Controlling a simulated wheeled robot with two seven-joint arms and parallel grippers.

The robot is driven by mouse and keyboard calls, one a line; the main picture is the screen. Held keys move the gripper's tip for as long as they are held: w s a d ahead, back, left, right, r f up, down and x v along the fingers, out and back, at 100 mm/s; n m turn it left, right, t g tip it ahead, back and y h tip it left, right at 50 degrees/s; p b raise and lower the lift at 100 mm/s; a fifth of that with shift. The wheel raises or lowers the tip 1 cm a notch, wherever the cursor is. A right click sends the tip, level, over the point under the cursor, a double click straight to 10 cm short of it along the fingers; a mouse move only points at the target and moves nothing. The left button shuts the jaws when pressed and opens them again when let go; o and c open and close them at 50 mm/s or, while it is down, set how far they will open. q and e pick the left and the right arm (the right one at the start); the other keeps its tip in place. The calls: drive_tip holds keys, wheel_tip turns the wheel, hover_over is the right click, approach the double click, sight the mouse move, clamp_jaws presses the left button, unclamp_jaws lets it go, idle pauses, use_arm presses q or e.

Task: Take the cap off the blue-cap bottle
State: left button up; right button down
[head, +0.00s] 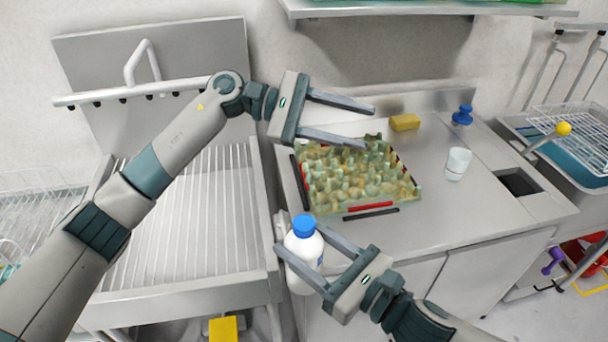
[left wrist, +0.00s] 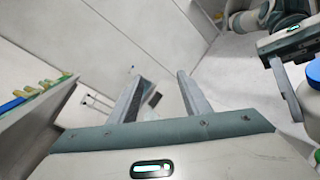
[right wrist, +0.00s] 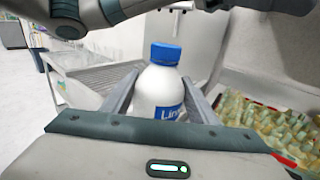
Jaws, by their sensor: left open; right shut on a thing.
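The bottle (head: 304,249) is white with a blue cap (head: 303,225) on its top. My right gripper (head: 297,238) is shut on the bottle's body and holds it near upright in front of the counter's left front corner. In the right wrist view the bottle (right wrist: 158,92) stands between the fingers, its blue cap (right wrist: 165,53) above them and clear. My left gripper (head: 370,128) is open and empty, beyond the bottle and over the back of the egg tray in the head view. In the left wrist view the bottle (left wrist: 309,95) shows only partly at the right edge.
An egg tray (head: 350,210) lies on the counter, its cells filled with pale things. A metal draining rack (head: 200,215) lies left.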

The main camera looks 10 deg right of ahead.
use_arm(q)
drive_tip(key=s+r+m+g+y, duration=0.1)
drive_tip(key=s+m+y, duration=0.3)
drive_tip(key=s+m, duration=0.25)
drive_tip(key=m+t+y, duration=0.6)
drive_tip(key=m+y, duration=0.5)
drive_tip(key=m, duration=0.1)
hover_over(304, 222)
drive_tip(key=shift+s+d+f, duration=0.15)
drive_tip(key=shift+d+f, duration=0.25)
drive_tip(key=shift+f, duration=0.15)
drive_tip(key=shift+a+r+m, duration=0.1)
drive_tip(key=shift+a+m, duration=0.25)
drive_tip(key=shift+a, duration=0.05)
drive_tip(key=shift+f, duration=4)
